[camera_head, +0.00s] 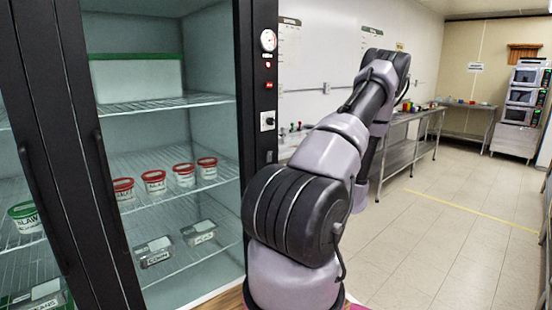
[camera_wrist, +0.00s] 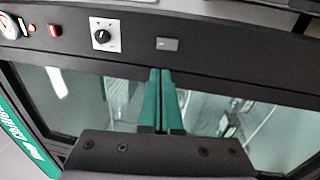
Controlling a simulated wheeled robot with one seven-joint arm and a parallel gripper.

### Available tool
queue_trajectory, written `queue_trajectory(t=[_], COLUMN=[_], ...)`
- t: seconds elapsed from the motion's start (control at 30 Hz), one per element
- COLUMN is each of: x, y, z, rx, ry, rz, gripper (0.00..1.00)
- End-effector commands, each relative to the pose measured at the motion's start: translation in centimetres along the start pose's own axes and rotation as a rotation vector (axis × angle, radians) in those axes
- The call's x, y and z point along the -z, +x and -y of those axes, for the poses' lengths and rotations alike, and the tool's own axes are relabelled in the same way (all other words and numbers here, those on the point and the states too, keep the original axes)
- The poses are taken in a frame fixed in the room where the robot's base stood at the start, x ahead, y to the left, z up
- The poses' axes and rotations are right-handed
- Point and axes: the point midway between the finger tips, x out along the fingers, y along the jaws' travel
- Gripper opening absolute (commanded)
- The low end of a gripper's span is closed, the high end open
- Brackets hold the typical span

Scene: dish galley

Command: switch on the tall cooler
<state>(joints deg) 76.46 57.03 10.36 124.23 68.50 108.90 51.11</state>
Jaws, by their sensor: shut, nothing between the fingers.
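The tall cooler (camera_head: 255,200) is a black-framed cabinet with glass fronts at the left of the head view. Its right post carries a round gauge (camera_head: 268,40), two small red parts (camera_head: 269,85), a knob on a pale plate (camera_head: 267,120) and a small dark part (camera_head: 269,156) lower down. In the wrist view, the black frame holds the knob (camera_wrist: 105,34) and a small grey rocker-like switch (camera_wrist: 167,44). My gripper (camera_wrist: 160,72) is shut and empty, its green fingertips just below that switch in the picture. Contact cannot be told. The gripper is hidden in the head view.
Red-lidded tubs (camera_head: 155,182) and clear boxes stand on the cooler's shelves behind glass. Metal tables (camera_head: 405,155) line the wall beyond my arm. An oven stack (camera_head: 523,98) stands far right. The tiled floor at right is mostly clear.

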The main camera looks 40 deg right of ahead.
Motion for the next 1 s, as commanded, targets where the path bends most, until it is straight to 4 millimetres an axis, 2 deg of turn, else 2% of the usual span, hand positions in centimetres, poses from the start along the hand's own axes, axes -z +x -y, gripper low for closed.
queue_trajectory(t=[0.37, 0.53, 0.67, 1.0], x=[-0.4, -0.4, -0.3, -0.5], y=[-0.4, 0.5, 2.5, 9.7], z=[0.4, 0.3, 0.3, 0.3], rx=[-0.003, -0.004, -0.004, -0.004], ry=[0.017, 0.016, 0.016, 0.014], rz=[0.021, 0.018, 0.016, 0.017], gripper=[0.00, 0.00, 0.00, 0.00])
